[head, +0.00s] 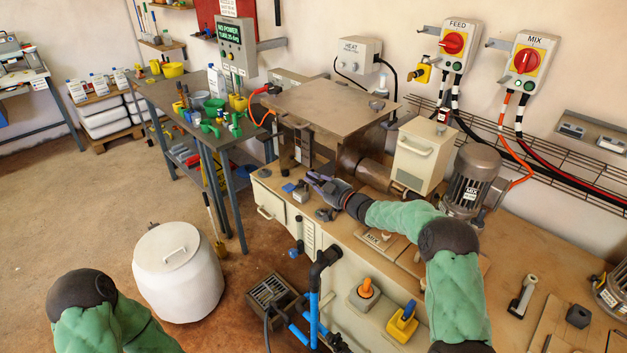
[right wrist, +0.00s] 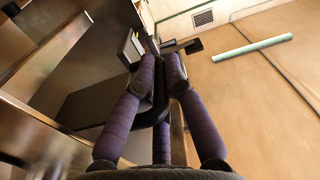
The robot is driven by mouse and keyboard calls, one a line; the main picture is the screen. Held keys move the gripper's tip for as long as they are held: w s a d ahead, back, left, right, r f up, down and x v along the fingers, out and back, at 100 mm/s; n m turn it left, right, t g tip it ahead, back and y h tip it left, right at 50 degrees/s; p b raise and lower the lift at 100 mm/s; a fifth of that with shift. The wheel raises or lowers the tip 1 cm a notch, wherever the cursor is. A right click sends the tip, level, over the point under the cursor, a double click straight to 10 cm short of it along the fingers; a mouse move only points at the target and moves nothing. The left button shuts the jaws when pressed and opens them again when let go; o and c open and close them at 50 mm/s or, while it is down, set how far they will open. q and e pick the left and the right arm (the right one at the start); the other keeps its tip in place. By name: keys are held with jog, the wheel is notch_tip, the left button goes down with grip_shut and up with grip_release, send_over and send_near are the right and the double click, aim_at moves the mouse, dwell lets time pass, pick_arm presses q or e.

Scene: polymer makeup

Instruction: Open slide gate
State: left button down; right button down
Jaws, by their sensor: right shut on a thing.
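The machine (head: 325,105) with a broad metal top stands at the middle of the bench in the head view. In the right wrist view, the purple fingers of my right gripper (right wrist: 161,66) are closed around a dark curved handle (right wrist: 152,115), likely the slide gate's handle. Dark metal plates (right wrist: 95,85) stand just beyond and left of the fingers. The gate plate itself is hard to make out. My left gripper is outside the picture; only part of its arm shows at the lower left.
A cream box (head: 422,152) and a grey motor (head: 470,180) stand right of the machine. Small blocks (head: 301,191) lie on the bench beside my right gripper. A white lidded drum (head: 178,280) stands on the floor. A green rod (right wrist: 252,47) lies on the bench in the wrist view.

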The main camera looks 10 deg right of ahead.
jog(key=s+a, duration=0.2)
jog(key=a, duration=0.1)
jog(key=s+a, duration=0.1)
jog(key=a, duration=0.1)
jog(key=shift+s+f+b, duration=0.15)
jog(key=shift+b, duration=0.2)
jog(key=c, duration=1.3)
grip_release()
jog(key=shift+d, duration=0.15)
jog(key=v, duration=1.2)
